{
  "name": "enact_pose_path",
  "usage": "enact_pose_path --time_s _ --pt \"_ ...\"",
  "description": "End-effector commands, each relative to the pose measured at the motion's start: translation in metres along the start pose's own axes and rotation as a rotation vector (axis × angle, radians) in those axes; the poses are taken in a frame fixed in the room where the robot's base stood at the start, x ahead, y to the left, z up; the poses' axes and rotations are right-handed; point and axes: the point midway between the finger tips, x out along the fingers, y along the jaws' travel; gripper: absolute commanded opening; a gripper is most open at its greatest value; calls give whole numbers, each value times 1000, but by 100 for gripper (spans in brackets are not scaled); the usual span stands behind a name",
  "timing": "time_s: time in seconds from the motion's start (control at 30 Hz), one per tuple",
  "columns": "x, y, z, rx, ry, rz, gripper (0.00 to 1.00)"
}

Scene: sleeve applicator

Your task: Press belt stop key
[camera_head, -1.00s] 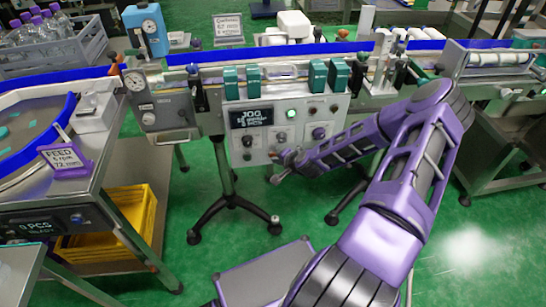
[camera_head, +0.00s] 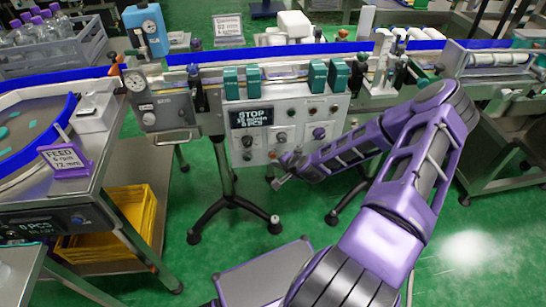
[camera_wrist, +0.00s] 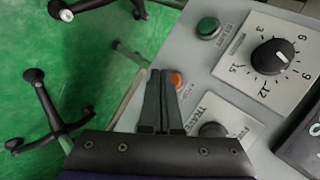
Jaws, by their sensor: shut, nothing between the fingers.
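The belt control panel (camera_head: 296,137) carries a dark screen (camera_head: 265,116) whose top line reads STOP. In the wrist view, an orange-red key (camera_wrist: 177,80) shows just to the right of the fingertips, partly hidden behind the right finger.
The panel's stand (camera_head: 228,190) is below left. A feed table (camera_head: 85,205) stands at the left.

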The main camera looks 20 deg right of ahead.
Motion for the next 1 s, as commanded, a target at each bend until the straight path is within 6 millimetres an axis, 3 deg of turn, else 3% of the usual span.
enact_pose_path --time_s 0.53,1.0 --pt "-32 23 23 0 0 1 0" --pt "-35 25 25 0 0 0 0"
